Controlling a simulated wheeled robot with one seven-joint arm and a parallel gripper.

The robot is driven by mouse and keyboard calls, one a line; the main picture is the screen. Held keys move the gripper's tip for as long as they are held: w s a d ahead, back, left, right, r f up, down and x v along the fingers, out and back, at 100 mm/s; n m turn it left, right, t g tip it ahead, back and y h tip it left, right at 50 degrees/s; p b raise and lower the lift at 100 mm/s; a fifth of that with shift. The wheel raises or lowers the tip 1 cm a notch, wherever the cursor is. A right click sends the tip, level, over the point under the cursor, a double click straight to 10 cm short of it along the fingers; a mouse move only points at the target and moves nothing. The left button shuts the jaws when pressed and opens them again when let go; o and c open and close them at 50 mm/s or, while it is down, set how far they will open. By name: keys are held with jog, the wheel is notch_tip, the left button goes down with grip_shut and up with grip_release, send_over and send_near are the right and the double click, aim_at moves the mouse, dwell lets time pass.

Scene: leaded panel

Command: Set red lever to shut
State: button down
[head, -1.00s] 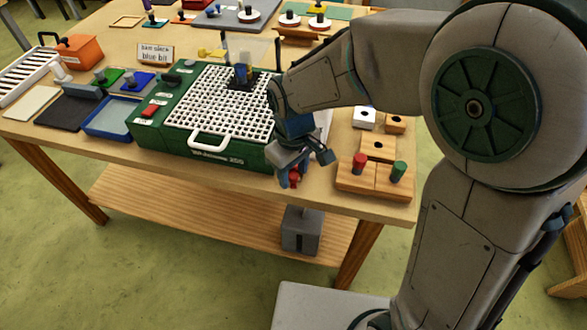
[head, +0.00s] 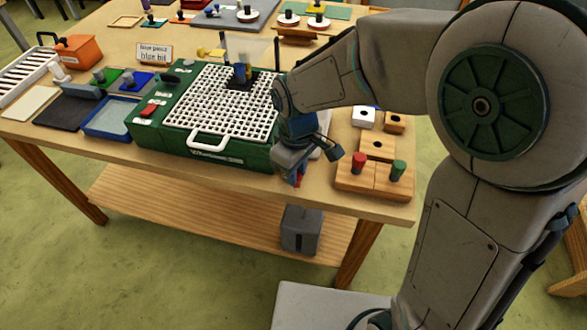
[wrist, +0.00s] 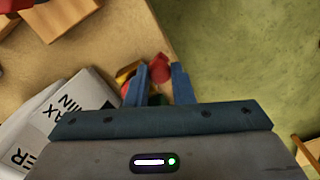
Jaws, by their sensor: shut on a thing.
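The red lever (wrist: 159,68) shows in the wrist view between and just past my blue fingertips, at the table's front edge. My gripper (wrist: 160,83) is shut on it.
A grey-white box printed MAX and MIN (wrist: 65,115) lies left of my fingers in the wrist view. A wooden block with red and green pegs (head: 372,183) stands to the right. The floor in front of the table edge is clear.

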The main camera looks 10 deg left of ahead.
jog(key=n, duration=0.1)
jog(key=d+n, duration=0.1)
jog(key=n, duration=0.1)
jog(key=shift+w+d+r+n, duration=0.1)
jog(key=shift+w+d+n, duration=0.2)
jog(key=shift+w, duration=0.1)
jog(key=n, duration=0.1)
jog(key=w+d+n+p, duration=0.1)
jog(key=n, duration=0.1)
jog(key=shift+w+d, duration=0.1)
jog(key=n, duration=0.1)
jog(key=w+n+p, duration=0.1)
jog(key=n, duration=0.2)
jog(key=shift+w+d+r+p, duration=0.1)
jog(key=shift+w+d+p, duration=0.15)
jog(key=shift+d+p, duration=0.1)
jog(key=shift+w+d+n+p, duration=0.1)
jog(key=shift+w+n+p, duration=0.25)
jog(key=shift+n, duration=0.35)
jog(key=shift+w+n+p, duration=0.25)
jog(key=shift+w+n, duration=0.05)
jog(key=shift+n, duration=0.4)
jog(key=c, duration=1.3)
grip_release()
jog(key=shift+o, duration=0.2)
notch_tip(320, 180, up, 14)
jog(key=shift+f, duration=0.2)
